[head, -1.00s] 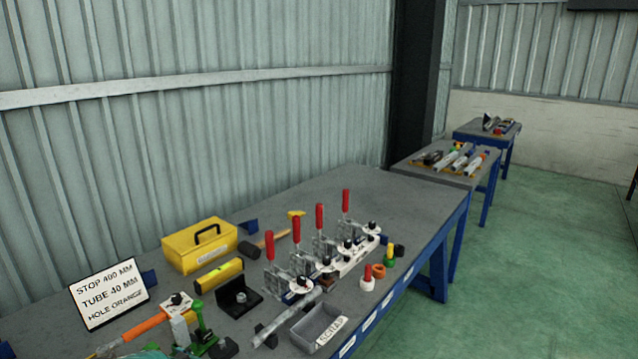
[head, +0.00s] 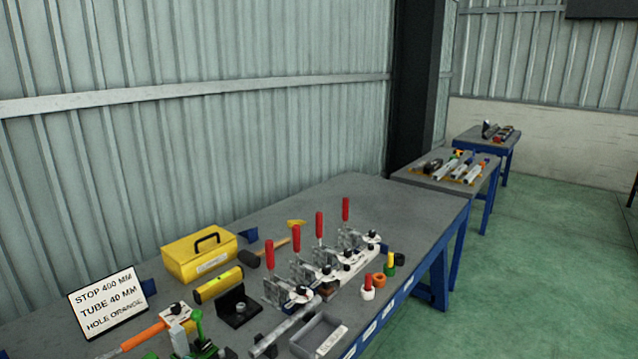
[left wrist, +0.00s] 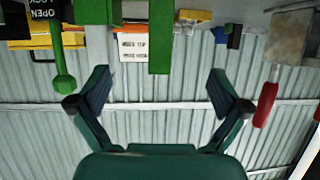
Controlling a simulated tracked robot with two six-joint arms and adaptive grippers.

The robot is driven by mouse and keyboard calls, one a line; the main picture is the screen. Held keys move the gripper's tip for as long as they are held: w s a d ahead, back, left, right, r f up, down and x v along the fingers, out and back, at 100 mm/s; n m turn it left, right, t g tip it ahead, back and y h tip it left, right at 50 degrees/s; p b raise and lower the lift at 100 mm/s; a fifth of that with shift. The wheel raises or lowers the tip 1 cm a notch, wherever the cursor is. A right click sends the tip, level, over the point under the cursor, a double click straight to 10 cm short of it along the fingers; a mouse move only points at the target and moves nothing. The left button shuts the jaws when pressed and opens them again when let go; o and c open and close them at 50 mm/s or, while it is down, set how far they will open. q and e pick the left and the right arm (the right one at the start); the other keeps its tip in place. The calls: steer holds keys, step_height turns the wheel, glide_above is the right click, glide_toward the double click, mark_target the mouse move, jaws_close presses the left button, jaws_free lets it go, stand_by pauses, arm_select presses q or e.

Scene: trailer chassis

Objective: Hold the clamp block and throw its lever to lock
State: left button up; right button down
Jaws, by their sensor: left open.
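A green clamp with an upright lever (head: 197,318) stands at the bottom left of the bench in the head view, partly cut off by the frame edge. In the left wrist view, which shows the scene upside down, a green lever with a ball end (left wrist: 64,82) hangs at the left, near a dark OPEN/LOCK label (left wrist: 40,10). A green bar (left wrist: 161,40) shows between the fingers of my left gripper (left wrist: 159,74). The gripper is open with nothing visibly gripped. I cannot tell whether the bar lies between the fingertips or beyond them. My right gripper is out of view.
Red-handled toggle clamps (head: 297,238) stand in a row on the bench. A yellow toolbox (head: 198,256), a yellow level (head: 217,285), an instruction sign (head: 105,302) and a grey scrap bin (head: 318,333) are near the green clamp.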

arm_select(q)
steer(key=v, duration=1.1)
steer(key=shift+s+d, duration=0.15)
steer(key=shift+d, duration=0.1)
